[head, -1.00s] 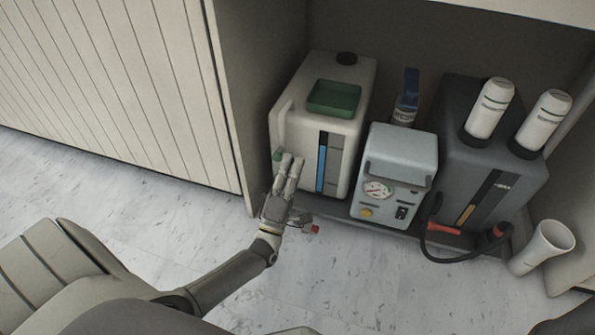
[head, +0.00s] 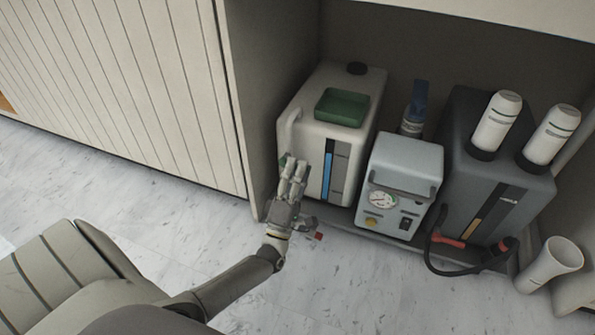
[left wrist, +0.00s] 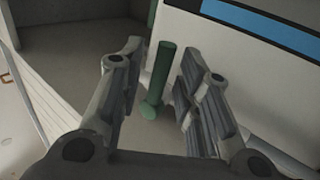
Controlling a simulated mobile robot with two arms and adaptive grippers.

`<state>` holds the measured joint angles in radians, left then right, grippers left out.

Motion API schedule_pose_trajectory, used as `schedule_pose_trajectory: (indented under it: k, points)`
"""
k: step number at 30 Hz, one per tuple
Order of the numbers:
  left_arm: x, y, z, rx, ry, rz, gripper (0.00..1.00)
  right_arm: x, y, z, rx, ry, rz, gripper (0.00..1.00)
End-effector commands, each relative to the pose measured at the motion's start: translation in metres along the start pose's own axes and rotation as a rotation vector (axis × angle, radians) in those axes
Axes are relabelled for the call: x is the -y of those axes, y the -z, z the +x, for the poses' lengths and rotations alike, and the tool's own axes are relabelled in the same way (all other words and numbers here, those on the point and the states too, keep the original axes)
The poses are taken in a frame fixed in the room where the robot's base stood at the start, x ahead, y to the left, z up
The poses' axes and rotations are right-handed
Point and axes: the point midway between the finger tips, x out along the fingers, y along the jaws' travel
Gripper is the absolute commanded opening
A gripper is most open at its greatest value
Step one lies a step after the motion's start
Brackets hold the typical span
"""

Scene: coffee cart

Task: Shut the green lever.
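The green lever (left wrist: 160,75) stands between the two fingers of my left gripper (left wrist: 158,68) in the left wrist view, with a gap on both sides. Its rounded lower end (left wrist: 151,108) also lies between the fingers. My left gripper is open. In the head view the left gripper (head: 294,168) is at the lower left front of the white tank (head: 312,133), and only a bit of the green lever (head: 283,161) shows beside its fingers. My right gripper is not in view.
A small red part (head: 319,236) shows just right of my left gripper. A grey box with a gauge (head: 404,165) and a dark tank (head: 511,185) stand to the right on the shelf. A slatted panel (head: 120,80) is on the left. The floor in front has free room.

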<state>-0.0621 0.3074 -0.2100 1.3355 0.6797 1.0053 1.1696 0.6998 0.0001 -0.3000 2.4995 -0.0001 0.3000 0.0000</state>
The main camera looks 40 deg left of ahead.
Motion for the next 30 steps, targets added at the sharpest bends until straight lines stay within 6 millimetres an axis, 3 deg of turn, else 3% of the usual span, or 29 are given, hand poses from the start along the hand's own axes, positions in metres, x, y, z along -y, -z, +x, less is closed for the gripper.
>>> schedule_pose_trajectory:
  k: [10,21,30]
  points:
    - [0.001,0.0,-0.005,0.002,0.002,0.004,0.34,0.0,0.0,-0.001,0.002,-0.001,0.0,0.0]
    - [0.001,0.0,-0.062,0.002,0.002,0.003,0.34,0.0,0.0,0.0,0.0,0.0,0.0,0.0]
    - [0.0,0.0,-0.076,0.001,0.0,0.002,0.34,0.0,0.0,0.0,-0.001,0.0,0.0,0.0]
